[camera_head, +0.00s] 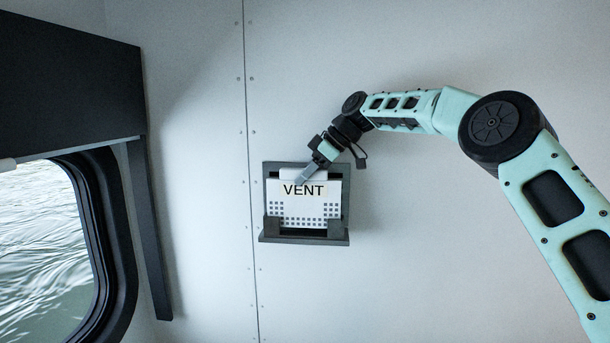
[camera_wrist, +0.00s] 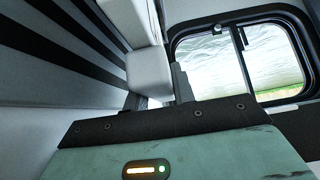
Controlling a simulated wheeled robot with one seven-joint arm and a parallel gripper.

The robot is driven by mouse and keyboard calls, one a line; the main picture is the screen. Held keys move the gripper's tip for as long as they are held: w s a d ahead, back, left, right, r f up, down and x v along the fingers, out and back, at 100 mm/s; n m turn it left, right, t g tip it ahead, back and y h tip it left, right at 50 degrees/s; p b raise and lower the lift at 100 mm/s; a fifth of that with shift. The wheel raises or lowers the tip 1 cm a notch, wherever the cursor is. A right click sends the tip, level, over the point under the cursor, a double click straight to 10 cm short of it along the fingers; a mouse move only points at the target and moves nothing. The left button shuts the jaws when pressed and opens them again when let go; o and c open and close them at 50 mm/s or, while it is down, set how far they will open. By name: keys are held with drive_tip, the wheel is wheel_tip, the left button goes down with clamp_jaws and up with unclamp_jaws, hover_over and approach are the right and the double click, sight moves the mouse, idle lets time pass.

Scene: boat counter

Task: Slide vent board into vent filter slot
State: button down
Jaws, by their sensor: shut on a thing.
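The vent board (camera_head: 304,205) is a white plate marked "VENT" with small square holes in its lower part. It stands upright in front of the dark grey vent filter slot (camera_head: 342,237) on the wall. Its lower corners are behind the slot's front brackets, and a dark gap shows below its middle. I cannot tell how deep it sits. My gripper (camera_head: 302,178) is shut on the board's top, reaching in from the upper right. In the wrist view, a white piece of the board (camera_wrist: 147,76) shows between my fingers (camera_wrist: 158,95).
A pale riveted wall (camera_head: 430,230) surrounds the slot, with free room below and right of it. A dark cabinet (camera_head: 70,80) and a black-framed window (camera_head: 118,240) are at the left. The wrist view shows another window (camera_wrist: 245,60).

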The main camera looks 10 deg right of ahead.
drive_tip(key=shift+f+b, duration=0.4)
drive_tip(key=shift+f, duration=0.05)
drive_tip(key=c, duration=1.3)
unclamp_jaws()
drive_tip(key=shift+o, duration=1.1)
drive_tip(key=shift+f, duration=0.15)
drive_tip(key=v, duration=1.7)
drive_tip(key=shift+r, duration=0.35)
drive_tip(key=shift+s+d, duration=0.1)
